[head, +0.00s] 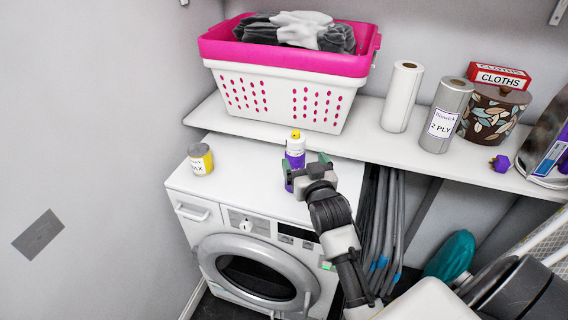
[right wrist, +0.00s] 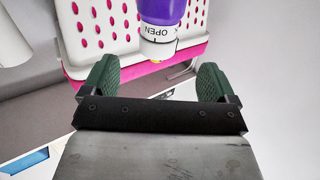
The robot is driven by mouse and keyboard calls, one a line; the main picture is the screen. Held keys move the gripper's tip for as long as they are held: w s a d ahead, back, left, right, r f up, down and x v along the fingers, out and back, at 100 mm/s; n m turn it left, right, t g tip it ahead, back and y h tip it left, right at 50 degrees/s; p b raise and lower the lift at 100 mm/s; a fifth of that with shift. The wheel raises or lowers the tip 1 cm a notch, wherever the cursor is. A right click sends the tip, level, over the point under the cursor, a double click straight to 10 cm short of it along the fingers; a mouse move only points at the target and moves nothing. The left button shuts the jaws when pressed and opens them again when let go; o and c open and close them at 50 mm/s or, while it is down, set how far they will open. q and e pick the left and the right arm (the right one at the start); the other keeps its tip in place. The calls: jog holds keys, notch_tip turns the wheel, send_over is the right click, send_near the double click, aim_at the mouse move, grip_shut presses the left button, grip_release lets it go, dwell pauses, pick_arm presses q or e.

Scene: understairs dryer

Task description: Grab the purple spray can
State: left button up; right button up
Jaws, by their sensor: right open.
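The purple spray can (head: 295,148), with a white upper part and a yellow top, stands upright on top of the white washing machine, close to the shelf. My right gripper (head: 306,163) is open in front of the can and hides part of its lower body. In the right wrist view the purple and white can (right wrist: 163,22) appears upside down, past the fingertips and lined up between the two green-padded fingers (right wrist: 156,78). A small gap seems to separate it from the fingers. My left gripper is not in view.
A yellow and grey tin (head: 200,158) stands on the machine at left. A pink and white laundry basket (head: 290,95) sits on the shelf (head: 365,143) behind, with paper rolls (head: 402,97) to its right. Folded grey poles (head: 384,225) stand right of the machine.

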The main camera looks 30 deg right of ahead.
aim_at(298, 150)
jog(key=x, duration=0.3)
jog(key=shift+w, duration=0.2)
jog(key=p+x, duration=0.1)
jog(key=x, duration=0.3)
jog(key=shift+w+d+f+p, duration=0.1)
jog(key=shift+w+d+p, duration=0.2)
jog(key=shift+p, duration=0.1)
jog(key=shift+w+d+f, duration=0.1)
jog(key=shift+w, duration=0.25)
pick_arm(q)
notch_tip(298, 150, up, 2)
pick_arm(e)
jog(key=shift+c, duration=0.3)
jog(key=shift+s, duration=0.1)
jog(key=shift+c, duration=1.1)
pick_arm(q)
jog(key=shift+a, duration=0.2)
pick_arm(e)
jog(key=c, duration=1.2)
